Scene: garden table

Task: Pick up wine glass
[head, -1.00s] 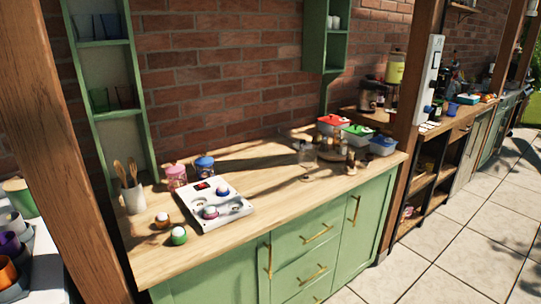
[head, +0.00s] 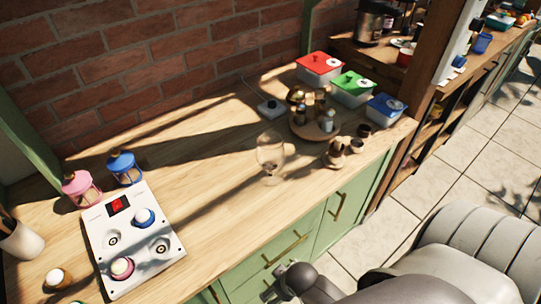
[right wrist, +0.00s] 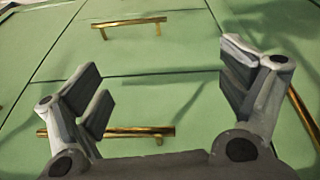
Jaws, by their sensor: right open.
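The wine glass (head: 270,152) is clear and stands upright on the wooden counter (head: 215,195), near its front edge, in the head view. My right arm comes in at the bottom right of the head view. Its gripper (head: 272,290) is low in front of the green cabinet, partly out of clear sight, below and apart from the glass. In the right wrist view the right gripper (right wrist: 165,90) is open and empty, with its fingers wide apart facing green drawer fronts. The glass is not in that view. My left gripper is in neither view.
A white panel with knobs (head: 160,264) lies left of the glass. A round wooden tray of jars (head: 300,128) and small pots (head: 335,153) stand to its right. Lidded containers (head: 320,70) line the back right. Gold handles (right wrist: 128,24) stick out from the drawers.

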